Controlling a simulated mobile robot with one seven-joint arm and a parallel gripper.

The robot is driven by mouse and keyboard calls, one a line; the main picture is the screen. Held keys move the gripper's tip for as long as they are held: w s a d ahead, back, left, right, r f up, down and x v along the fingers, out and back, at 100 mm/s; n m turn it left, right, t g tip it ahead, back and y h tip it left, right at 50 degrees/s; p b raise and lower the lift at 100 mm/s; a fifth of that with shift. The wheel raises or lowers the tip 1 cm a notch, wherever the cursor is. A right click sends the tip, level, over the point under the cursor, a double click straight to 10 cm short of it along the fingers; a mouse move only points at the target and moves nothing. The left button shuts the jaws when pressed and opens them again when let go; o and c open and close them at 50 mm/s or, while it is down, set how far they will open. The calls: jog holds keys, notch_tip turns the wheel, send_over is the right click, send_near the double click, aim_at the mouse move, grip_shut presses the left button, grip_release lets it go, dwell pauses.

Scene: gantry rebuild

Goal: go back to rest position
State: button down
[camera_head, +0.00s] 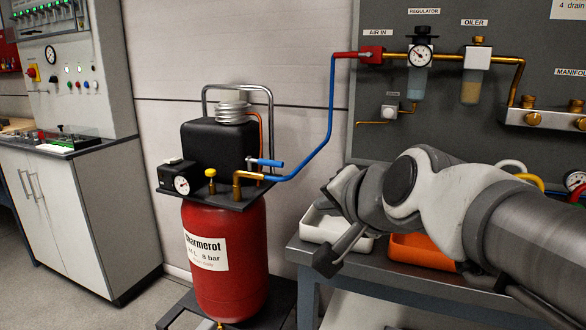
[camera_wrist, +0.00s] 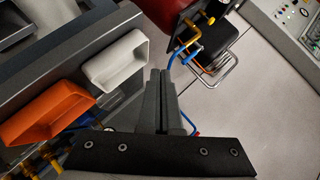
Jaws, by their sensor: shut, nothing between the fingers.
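My gripper (camera_head: 328,262) hangs at the end of my grey and white arm, which reaches in from the right in the head view. It is in front of the table and to the right of the red compressor. In the wrist view my gripper (camera_wrist: 162,80) is shut, its fingers together with nothing between them. The fingers appear beside the white tray and apart from it.
A red compressor (camera_head: 225,285) with a blue hose (camera_head: 331,110) stands left of the table (camera_head: 300,250). A white tray (camera_head: 318,229) and an orange tray (camera_head: 415,252) are on the table. The pneumatic panel (camera_head: 455,120) is behind.

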jog(key=s+d+f+n+g+h, duration=0.25)
jog(key=s+d+f+n, duration=0.2)
jog(key=s+f, duration=0.3)
jog(key=s+d+f+n+g+h, duration=0.1)
jog(key=s+d+f+n+g, duration=0.25)
jog(key=s+d+f, duration=0.35)
notch_tip(320, 180, up, 27)
jog(key=a+p, duration=0.2)
jog(key=p, duration=2.3)
jog(key=shift+s+a+f+p, duration=0.2)
jog(key=shift+s+a+p, duration=0.05)
jog(key=shift+s+p, duration=0.15)
jog(key=shift+w, duration=0.1)
